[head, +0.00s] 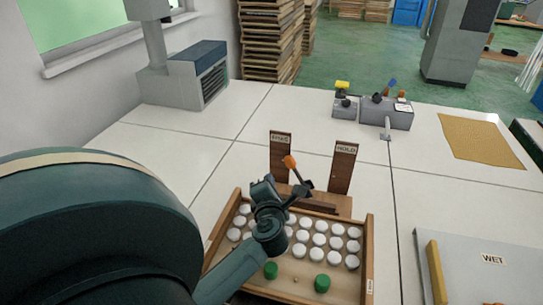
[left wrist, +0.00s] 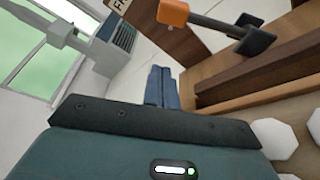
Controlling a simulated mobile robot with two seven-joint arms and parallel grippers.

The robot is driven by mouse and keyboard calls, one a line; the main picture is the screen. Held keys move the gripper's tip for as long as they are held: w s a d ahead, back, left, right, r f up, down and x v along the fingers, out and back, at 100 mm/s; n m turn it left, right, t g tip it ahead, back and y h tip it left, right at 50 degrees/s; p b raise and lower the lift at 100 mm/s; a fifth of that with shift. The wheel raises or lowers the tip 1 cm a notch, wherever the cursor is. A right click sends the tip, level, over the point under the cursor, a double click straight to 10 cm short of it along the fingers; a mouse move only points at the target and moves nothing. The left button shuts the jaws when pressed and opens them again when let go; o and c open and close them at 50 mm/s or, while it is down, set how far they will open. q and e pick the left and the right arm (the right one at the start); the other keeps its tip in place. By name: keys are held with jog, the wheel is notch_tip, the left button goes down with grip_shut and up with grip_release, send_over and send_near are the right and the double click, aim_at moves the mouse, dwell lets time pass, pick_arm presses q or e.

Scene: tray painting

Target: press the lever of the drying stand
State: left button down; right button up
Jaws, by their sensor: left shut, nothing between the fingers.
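The drying stand has two brown wooden posts (head: 342,170) behind the tray, the right one labelled HOLD. Its lever (head: 289,161) has an orange knob on a grey shaft and leans toward the left post. In the left wrist view the knob (left wrist: 172,12) is at the top, and the shaft runs right to a black block. My left gripper (head: 262,184) is shut and empty, just in front of and left of the lever. Its fingertips also show in the left wrist view (left wrist: 161,78), below the knob and apart from it. My right gripper is not in view.
A wooden tray (head: 369,240) with rows of white discs and two green ones lies in front of the stand. A board marked WET (head: 490,275) is at right. A grey device (head: 190,80) and small box (head: 388,113) stand farther back.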

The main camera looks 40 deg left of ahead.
aim_at(296, 174)
pick_arm(q)
jog(key=x, duration=0.4)
jog(key=shift+w+a, duration=0.1)
jog(key=shift+w+d+r+p, duration=0.3)
jog(key=shift+w+d+r, duration=0.5)
jog(key=shift+w+d, duration=0.1)
jog(key=shift+w+d+r, duration=0.15)
jog(key=shift+d+r, duration=0.05)
jog(key=shift+d, duration=0.15)
jog(key=shift+w+d, duration=0.1)
jog(key=shift+d, duration=0.05)
